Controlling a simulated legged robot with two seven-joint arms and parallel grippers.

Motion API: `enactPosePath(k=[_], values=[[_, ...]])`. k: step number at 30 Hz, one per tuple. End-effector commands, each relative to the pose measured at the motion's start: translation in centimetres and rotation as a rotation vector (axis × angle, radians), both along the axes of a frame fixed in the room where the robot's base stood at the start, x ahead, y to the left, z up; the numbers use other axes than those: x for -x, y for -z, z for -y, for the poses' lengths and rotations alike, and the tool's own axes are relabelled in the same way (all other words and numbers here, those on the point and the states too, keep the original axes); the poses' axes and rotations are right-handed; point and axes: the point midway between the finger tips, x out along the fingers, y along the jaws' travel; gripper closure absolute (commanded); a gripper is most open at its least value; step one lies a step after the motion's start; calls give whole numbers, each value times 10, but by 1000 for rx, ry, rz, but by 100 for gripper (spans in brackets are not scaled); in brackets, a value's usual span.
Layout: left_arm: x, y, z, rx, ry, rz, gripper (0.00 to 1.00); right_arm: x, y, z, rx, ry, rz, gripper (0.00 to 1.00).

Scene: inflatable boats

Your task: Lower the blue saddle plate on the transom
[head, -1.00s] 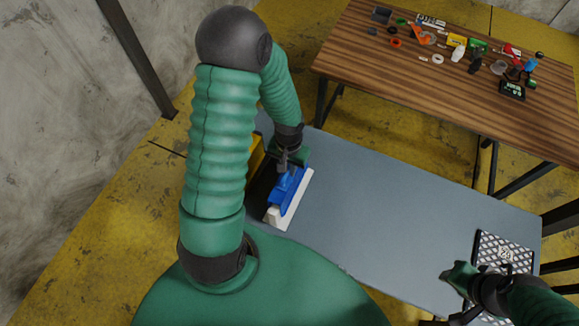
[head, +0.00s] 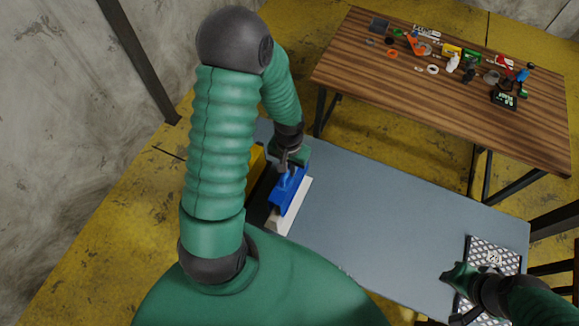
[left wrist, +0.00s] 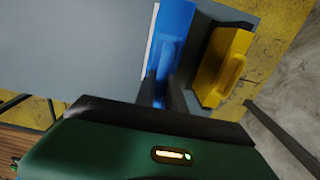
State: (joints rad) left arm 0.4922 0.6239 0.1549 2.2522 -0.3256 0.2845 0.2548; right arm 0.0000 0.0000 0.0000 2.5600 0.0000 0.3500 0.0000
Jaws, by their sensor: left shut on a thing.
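The blue saddle plate (head: 287,192) lies along the pale transom (head: 293,216) on the grey table; whether it touches the transom all along is hard to tell. My left gripper (head: 290,168) is shut on the plate's raised handle. In the left wrist view the blue plate (left wrist: 171,42) runs away from the two dark fingers (left wrist: 163,88), which close on its handle. A thin white edge of the transom (left wrist: 150,42) shows beside it. My right gripper (head: 455,278) is low at the right, over the table by a patterned pad; its fingers are too unclear to read.
A yellow handled piece (left wrist: 224,62) lies on a dark area next to the blue plate. The grey table (head: 375,210) is clear in the middle. The patterned pad (head: 493,250) lies at its right end. A wooden table (head: 440,85) with several small parts stands behind.

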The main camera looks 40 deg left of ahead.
Motion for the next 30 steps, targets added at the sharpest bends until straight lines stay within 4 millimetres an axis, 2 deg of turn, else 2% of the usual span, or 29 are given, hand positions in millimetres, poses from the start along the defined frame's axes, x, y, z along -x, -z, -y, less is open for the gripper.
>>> enactPosePath(k=[1, 17, 30], values=[[0, -8, 0, 0, 0, 1, 100, 0, -7, 0, 0, 0, 0, 64], [0, -44, 0, 0, 0, 0, 100, 0, -41, 0, 0, 0, 0, 64], [0, -45, 0, 0, 0, 0, 100, 0, -42, 0, 0, 0, 0, 64]])
